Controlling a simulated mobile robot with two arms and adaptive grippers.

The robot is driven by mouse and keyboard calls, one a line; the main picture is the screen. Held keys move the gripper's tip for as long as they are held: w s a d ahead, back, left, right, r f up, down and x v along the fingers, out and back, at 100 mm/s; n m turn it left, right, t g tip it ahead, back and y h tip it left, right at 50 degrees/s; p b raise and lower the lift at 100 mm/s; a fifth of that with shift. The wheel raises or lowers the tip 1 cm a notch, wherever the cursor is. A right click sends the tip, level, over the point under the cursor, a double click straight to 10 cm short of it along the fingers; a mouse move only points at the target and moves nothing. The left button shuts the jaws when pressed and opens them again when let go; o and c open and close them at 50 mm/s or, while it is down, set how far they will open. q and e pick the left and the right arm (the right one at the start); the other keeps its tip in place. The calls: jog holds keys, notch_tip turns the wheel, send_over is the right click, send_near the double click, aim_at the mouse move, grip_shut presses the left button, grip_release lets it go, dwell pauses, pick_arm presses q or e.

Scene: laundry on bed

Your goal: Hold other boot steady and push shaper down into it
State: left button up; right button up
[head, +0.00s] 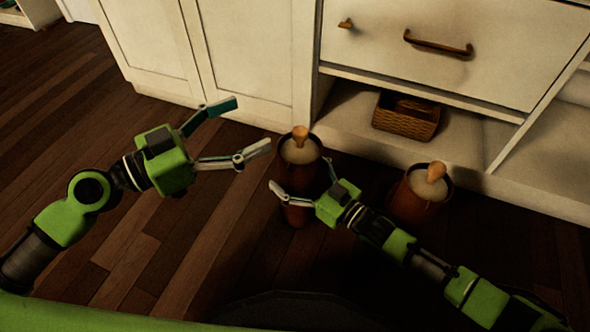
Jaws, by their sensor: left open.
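Two brown boots stand upright on the floor by the cabinet. The left boot (297,216) has a pale shaper (299,151) with a wooden knob in its opening. The right boot (408,207) also has a shaper (433,182) with a wooden knob, tilted to the right. My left gripper (252,125) is open and empty, to the left of the left boot and apart from its knob. My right gripper (303,180) is at the left boot's shaft, with one finger across its front. Its other finger is partly hidden, so its grip is unclear.
A white cabinet (265,45) with drawers and an open lower shelf stands behind the boots. A woven basket (405,117) sits on the shelf. The dark wooden floor (130,240) is clear to the left.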

jog(key=shift+d, duration=0.1)
jog(key=v, duration=1.2)
